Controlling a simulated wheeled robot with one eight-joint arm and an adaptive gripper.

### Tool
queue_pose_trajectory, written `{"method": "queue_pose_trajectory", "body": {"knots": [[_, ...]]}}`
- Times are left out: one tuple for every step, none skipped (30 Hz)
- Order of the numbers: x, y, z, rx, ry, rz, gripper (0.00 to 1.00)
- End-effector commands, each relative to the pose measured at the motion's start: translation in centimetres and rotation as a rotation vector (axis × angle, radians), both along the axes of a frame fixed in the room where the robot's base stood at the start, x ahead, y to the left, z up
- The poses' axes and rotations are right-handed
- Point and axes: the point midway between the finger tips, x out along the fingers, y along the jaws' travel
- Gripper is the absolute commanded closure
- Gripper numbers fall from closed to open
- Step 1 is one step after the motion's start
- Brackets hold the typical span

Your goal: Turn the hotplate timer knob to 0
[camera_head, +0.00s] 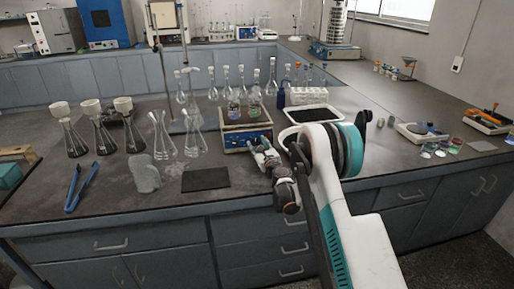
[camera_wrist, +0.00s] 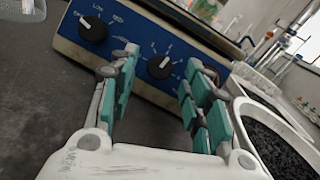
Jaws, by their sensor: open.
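The blue hotplate (camera_head: 236,141) stands on the bench with its front panel facing my gripper (camera_head: 263,157). In the wrist view its panel (camera_wrist: 125,45) carries two round black knobs. The right knob (camera_wrist: 160,67), with numbers around it, appears to be the timer knob; its white mark points up and right. The left knob (camera_wrist: 93,28) has lettered marks such as LOW, and its white mark points up and left. My gripper (camera_wrist: 163,65) is open and empty, with one finger seen on each side of the right knob. I cannot tell whether the fingers reach or touch it.
A white tray of dark grains (camera_head: 312,114) lies close on the right. Glass flasks (camera_head: 194,140) and a dark flat plate (camera_head: 206,179) are to the left. Bench space in front of the hotplate is mostly clear.

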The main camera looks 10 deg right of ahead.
Motion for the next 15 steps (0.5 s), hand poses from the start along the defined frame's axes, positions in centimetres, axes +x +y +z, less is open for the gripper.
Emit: {"method": "queue_pose_trajectory", "body": {"knots": [[0.48, 0.11, -0.12, 0.0, 0.0, 0.001, 0.56], [0.7, 0.15, -0.11, 0.0, 0.0, 0.001, 0.56], [0.94, 0.18, -0.07, 0.0, 0.0, 0.001, 0.56], [1.08, 0.21, -0.06, 0.0, 0.0, 0.001, 0.56], [1.17, 0.22, -0.03, 0.0, 0.0, 0.001, 0.56], [1.26, 0.24, -0.01, 0.0, 0.0, 0.001, 0.56], [1.3, 0.25, 0.0, 0.0, 0.0, 0.001, 0.56], [1.32, 0.25, 0.01, 0.0, 0.0, 0.001, 0.56], [1.33, 0.25, 0.03, 0.0, 0.0, 0.001, 0.56], [1.33, 0.24, 0.03, 0.0, 0.0, 0.001, 0.56], [1.33, 0.24, 0.04, 0.0, 0.0, 0.001, 0.56], [1.32, 0.24, 0.04, 0.0, 0.0, 0.001, 0.56], [1.32, 0.23, 0.04, 0.0, 0.0, 0.001, 0.56], [1.31, 0.24, 0.05, 0.0, 0.0, 0.001, 0.56], [1.31, 0.23, 0.04, 0.0, 0.0, 0.001, 0.65]]}}
